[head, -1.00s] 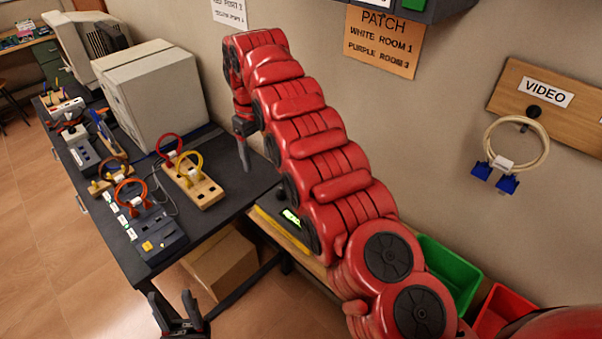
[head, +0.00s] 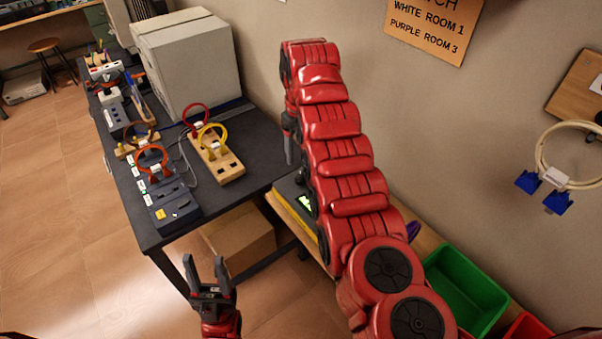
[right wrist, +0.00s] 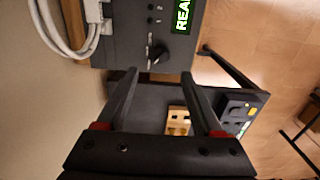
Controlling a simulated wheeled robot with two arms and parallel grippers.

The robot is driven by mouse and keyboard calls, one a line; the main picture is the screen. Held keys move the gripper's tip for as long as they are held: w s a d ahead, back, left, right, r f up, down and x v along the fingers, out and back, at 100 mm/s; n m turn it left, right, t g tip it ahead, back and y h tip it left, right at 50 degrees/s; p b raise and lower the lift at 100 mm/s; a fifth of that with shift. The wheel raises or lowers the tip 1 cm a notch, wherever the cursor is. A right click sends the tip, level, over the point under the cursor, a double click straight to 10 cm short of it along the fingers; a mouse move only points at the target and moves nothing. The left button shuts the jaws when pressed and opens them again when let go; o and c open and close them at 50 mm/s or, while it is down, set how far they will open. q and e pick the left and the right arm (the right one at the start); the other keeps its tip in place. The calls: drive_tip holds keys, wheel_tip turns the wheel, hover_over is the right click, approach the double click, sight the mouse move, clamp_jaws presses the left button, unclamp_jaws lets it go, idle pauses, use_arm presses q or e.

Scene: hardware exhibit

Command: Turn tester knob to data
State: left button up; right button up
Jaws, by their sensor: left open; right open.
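The tester (right wrist: 125,35) is a dark grey box with a lit green display (right wrist: 184,12) and a black knob (right wrist: 158,54). The knob's pointer direction is unclear. In the head view the tester's display (head: 306,202) shows beside my right arm, which hides much of the box. My right gripper (right wrist: 160,75) is open and empty, its fingertips pointing toward the knob, apart from it. In the head view my right gripper (head: 289,158) is seen edge-on above the tester. My left gripper (head: 212,268) is open and empty, low in front of the dark table.
White cables (right wrist: 62,35) plug into the tester's side. The dark table (head: 255,150) holds a large grey box (head: 195,70), a blue-grey device (head: 172,208) and wooden blocks with cable loops (head: 220,160). A green bin (head: 465,290) stands right of my right arm.

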sight(300, 175)
wheel_tip(300, 175, down, 8)
drive_tip(key=shift+r+p, duration=0.15)
drive_tip(key=shift+p, duration=1.1)
drive_tip(key=shift+f, duration=0.55)
clamp_jaws()
